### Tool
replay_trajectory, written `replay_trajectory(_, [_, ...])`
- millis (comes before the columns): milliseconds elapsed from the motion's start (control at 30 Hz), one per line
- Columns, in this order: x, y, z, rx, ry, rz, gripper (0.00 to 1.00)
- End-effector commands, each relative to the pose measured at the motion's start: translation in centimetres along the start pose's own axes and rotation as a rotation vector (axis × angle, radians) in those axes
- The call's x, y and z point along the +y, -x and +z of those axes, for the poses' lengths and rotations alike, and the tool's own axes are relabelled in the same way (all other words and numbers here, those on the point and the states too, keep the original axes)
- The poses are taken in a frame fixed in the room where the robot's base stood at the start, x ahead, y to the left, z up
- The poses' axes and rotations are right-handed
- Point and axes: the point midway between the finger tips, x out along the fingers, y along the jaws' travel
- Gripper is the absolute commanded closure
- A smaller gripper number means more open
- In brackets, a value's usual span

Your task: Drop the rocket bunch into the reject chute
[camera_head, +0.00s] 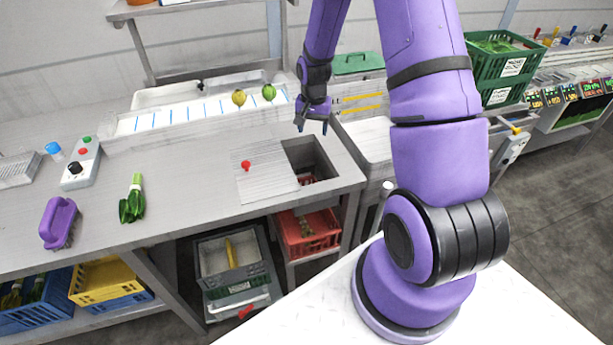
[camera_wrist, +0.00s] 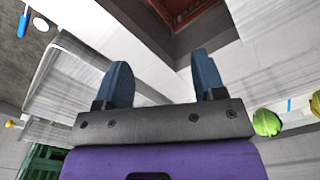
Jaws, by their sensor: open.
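The reject chute appears to be the square opening (camera_head: 312,158) in the steel counter, with a red crate (camera_head: 308,236) below it. Something small and greenish-brown (camera_head: 306,226) shows in that crate, too small to identify. My gripper (camera_head: 312,128) is open over the counter near the opening's back edge. In the wrist view its fingers (camera_wrist: 162,84) are apart with nothing between them, and the opening's dark wall and red inside (camera_wrist: 183,10) show beyond. A green leafy bunch (camera_head: 132,202) lies on the counter at the left; I cannot tell whether it is the rocket.
A ribbed board with a red knob (camera_head: 246,166) lies left of the opening. A purple brush (camera_head: 58,222) and button box (camera_head: 82,162) stand left. A green crate (camera_head: 500,66) is at right.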

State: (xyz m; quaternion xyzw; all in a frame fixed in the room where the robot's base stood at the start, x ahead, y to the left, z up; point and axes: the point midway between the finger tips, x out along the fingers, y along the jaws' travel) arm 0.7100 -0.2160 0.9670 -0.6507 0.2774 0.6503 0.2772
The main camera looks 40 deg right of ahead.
Motion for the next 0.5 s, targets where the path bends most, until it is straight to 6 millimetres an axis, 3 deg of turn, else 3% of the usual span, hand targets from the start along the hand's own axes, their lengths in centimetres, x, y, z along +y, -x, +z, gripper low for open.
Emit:
replay_trajectory(200, [0.0,2.8,0.0,0.001,0.000,-0.001,0.37])
replay_trajectory(500, [0.0,3.6,0.0,-0.001,0.000,0.000,0.37])
